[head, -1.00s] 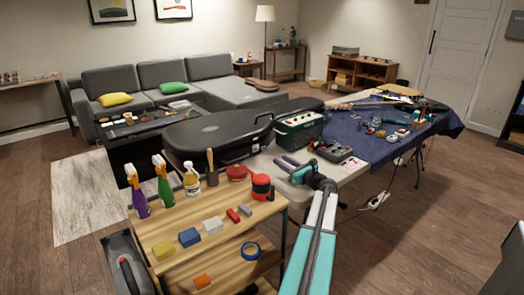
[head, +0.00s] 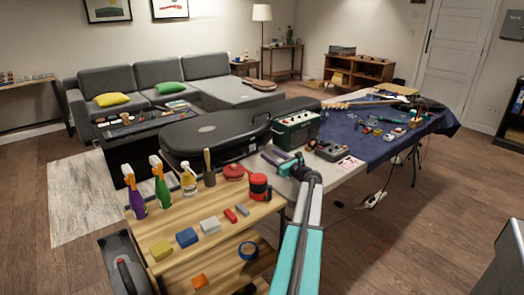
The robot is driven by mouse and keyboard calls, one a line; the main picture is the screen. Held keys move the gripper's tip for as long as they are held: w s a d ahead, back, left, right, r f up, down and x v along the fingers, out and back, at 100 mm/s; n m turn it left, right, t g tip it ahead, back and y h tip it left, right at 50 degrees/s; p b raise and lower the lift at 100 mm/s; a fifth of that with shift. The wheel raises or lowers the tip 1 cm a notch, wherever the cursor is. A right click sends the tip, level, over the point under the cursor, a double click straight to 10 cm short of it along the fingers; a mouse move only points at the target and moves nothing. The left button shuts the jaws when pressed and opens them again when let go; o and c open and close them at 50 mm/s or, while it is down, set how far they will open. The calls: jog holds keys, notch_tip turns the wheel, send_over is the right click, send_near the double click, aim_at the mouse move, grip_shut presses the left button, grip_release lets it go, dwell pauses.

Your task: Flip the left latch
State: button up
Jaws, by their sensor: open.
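A closed black guitar case (head: 205,132) lies at the left end of the long table. Its front side faces me, and a small light detail shows on that side just left of my gripper. I cannot make out the left latch clearly at this size. My gripper (head: 269,157) is open and empty, with its fingers pointing left at the right part of the case's front side. I cannot tell whether the fingers touch the case.
A green amplifier-like box (head: 296,129) stands right behind my gripper. A wooden cart (head: 185,225) in front holds spray bottles (head: 162,185), a red-and-black can (head: 259,187) and several coloured blocks. A blue cloth (head: 372,145) with tools covers the table's right part.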

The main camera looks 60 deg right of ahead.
aim_at(261, 149)
jog(key=shift+x, duration=3.75)
jog(key=c, duration=1.1)
jog(key=shift+a+f, duration=0.1)
jog(key=shift+a, duration=0.05)
grip_shut()
